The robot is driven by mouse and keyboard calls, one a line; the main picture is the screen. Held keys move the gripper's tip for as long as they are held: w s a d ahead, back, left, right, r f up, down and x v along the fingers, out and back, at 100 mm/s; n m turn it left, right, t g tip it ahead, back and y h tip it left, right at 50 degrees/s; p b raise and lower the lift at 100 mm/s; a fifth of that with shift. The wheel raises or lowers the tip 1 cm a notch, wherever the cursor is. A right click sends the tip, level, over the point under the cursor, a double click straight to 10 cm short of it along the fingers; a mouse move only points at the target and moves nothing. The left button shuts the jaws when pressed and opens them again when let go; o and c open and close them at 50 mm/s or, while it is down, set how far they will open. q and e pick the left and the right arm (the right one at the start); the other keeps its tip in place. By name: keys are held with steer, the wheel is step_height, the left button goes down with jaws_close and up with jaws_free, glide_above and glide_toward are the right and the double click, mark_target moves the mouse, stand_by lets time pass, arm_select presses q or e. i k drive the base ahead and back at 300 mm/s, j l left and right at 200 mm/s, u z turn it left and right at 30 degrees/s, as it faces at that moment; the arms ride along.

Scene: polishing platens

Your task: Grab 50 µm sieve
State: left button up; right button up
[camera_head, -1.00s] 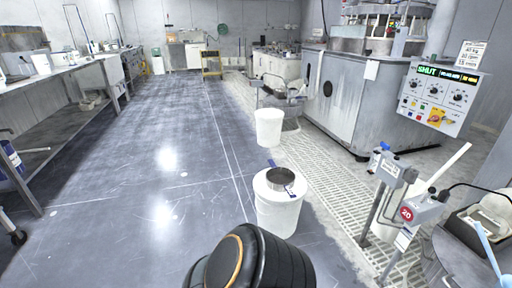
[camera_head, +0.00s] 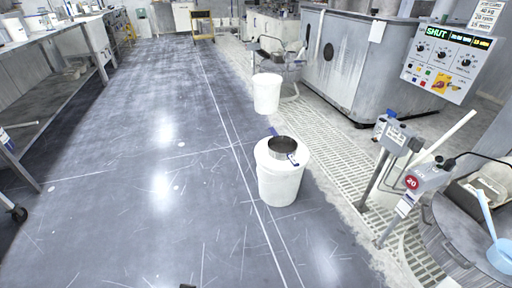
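A round metal sieve (camera_head: 281,146) with a blue tag sits on top of a white bucket (camera_head: 279,180) on the floor, right of centre. The writing on the tag is too small to read, so I cannot tell its mesh size. A second white bucket (camera_head: 267,95) stands behind it. Neither of my grippers shows in the head view. Only a small dark bit shows at the bottom edge, and I cannot tell what it is.
Grey posts with a red "20" sign (camera_head: 412,182) stand at right, near a round metal drum (camera_head: 465,235). A machine with a "SHUT" panel (camera_head: 447,60) is behind. A bench (camera_head: 50,40) runs along the left. The dark floor (camera_head: 130,215) in front and left is clear.

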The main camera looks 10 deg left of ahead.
mark_target(283, 148)
steer(key=i+j, duration=0.2)
steer(key=i, duration=0.25)
steer(key=i+j+z, duration=0.1)
steer(key=i, duration=0.3)
steer(key=i+j, duration=0.35)
steer(key=i+j+z, duration=0.15)
steer(key=i, duration=0.4)
steer(key=i+j, duration=0.45)
steer(key=j, duration=0.1)
